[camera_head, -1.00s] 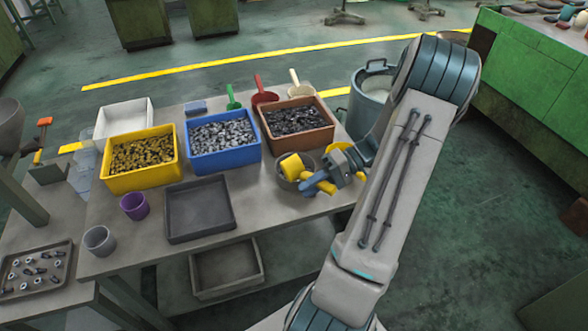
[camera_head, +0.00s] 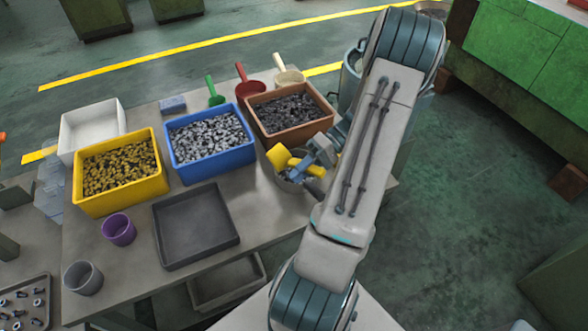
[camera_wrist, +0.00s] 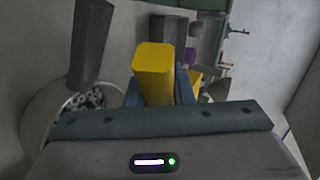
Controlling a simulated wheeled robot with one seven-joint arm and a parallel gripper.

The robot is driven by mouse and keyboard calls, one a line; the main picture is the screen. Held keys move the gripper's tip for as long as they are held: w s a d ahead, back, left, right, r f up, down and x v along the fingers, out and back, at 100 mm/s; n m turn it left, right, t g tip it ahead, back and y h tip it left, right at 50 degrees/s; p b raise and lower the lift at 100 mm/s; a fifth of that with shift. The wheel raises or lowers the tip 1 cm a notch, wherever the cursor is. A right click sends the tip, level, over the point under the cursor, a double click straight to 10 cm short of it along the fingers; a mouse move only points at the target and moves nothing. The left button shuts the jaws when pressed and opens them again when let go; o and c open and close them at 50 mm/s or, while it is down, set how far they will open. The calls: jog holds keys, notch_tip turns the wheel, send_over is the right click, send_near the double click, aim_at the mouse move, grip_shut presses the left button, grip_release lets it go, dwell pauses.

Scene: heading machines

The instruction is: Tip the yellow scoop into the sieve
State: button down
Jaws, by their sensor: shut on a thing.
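The yellow scoop (camera_head: 277,157) is in my gripper (camera_head: 305,170) at the right front of the table, by its yellow handle. Its handle also shows as a yellow block between the fingers in the wrist view (camera_wrist: 154,62). A grey round vessel, apparently the sieve (camera_head: 287,183), stands directly below the scoop, partly covered by it and the gripper. In the wrist view a pale round rim (camera_wrist: 40,112) at the left surrounds small grey pieces. I cannot tell how far the scoop is tilted or what is in it.
Yellow (camera_head: 95,203), blue (camera_head: 215,172) and brown (camera_head: 300,130) bins of small parts line the table. A dark empty tray (camera_head: 195,225), purple cup (camera_head: 118,229) and grey cup (camera_head: 83,278) stand in front. Red, green and cream scoops lie behind the bins.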

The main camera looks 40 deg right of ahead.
jog(key=shift+w+a+r+g+h+b, duration=0.2)
jog(key=shift+r+h+b, duration=0.35)
jog(key=shift+h, duration=1.8)
jog(key=shift+s+a+r+g+h+b, duration=0.15)
jog(key=shift+a+r+h+b, duration=0.35)
jog(key=shift+h, duration=1.8)
jog(key=shift+w+a+r+g+h+b, duration=0.15)
jog(key=shift+r+h+b, duration=0.4)
jog(key=shift+h, duration=1.8)
jog(key=shift+s+d+f, duration=0.1)
jog(key=shift+d+f, duration=0.05)
